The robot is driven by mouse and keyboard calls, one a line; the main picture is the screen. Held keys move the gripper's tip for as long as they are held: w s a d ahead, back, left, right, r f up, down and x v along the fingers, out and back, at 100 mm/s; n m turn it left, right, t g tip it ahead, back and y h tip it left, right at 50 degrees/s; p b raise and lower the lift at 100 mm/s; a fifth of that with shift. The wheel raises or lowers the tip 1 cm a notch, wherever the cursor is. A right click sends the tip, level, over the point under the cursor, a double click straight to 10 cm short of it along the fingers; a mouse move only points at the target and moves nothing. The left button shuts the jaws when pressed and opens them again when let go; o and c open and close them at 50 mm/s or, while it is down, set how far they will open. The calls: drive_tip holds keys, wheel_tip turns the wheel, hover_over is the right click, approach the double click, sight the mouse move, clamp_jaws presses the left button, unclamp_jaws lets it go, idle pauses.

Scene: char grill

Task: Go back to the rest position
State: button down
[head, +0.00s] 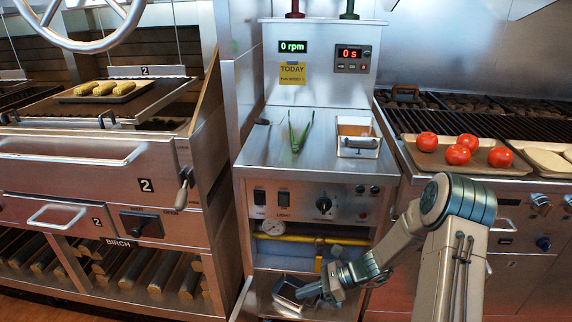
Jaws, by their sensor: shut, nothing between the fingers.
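My arm reaches in from the lower right of the head view. My gripper (307,291) is low in front of the middle cabinet, pointing left. It is shut, with nothing seen held in it. Its tips are close beside a dark metal container (288,290) in the cabinet's lower open compartment (262,278). I cannot tell whether they touch it.
The middle counter (270,150) holds green tongs (295,135) and a metal pan (358,147). The right grill (470,118) has a tray of tomatoes (497,158). The left grill (150,95) has a corn tray (75,97). A yellow pipe (310,239) crosses above my gripper.

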drive_tip(key=s+d+r+n+t+h+p, duration=0.1)
drive_tip(key=s+d+r+n+h+p, duration=0.2)
drive_tip(key=r, duration=1.1)
drive_tip(key=s+d+r+n+t+h+p, duration=0.1)
drive_tip(key=s+d+r+n+h+p, duration=0.2)
drive_tip(key=r, duration=1.1)
drive_tip(key=s+d+r+n+t+h+p, duration=0.1)
drive_tip(key=s+d+r+n+h+p, duration=0.2)
drive_tip(key=s+r+n+h+p, duration=0.4)
drive_tip(key=s+r+n+p, duration=0.4)
drive_tip(key=s+r+n, duration=0.2)
drive_tip(key=r+n, duration=0.1)
drive_tip(key=shift+s+d+t, duration=0.25)
drive_tip(key=shift+s+t, duration=0.1)
drive_tip(key=shift+t, duration=0.05)
drive_tip(key=shift+r, duration=0.1)
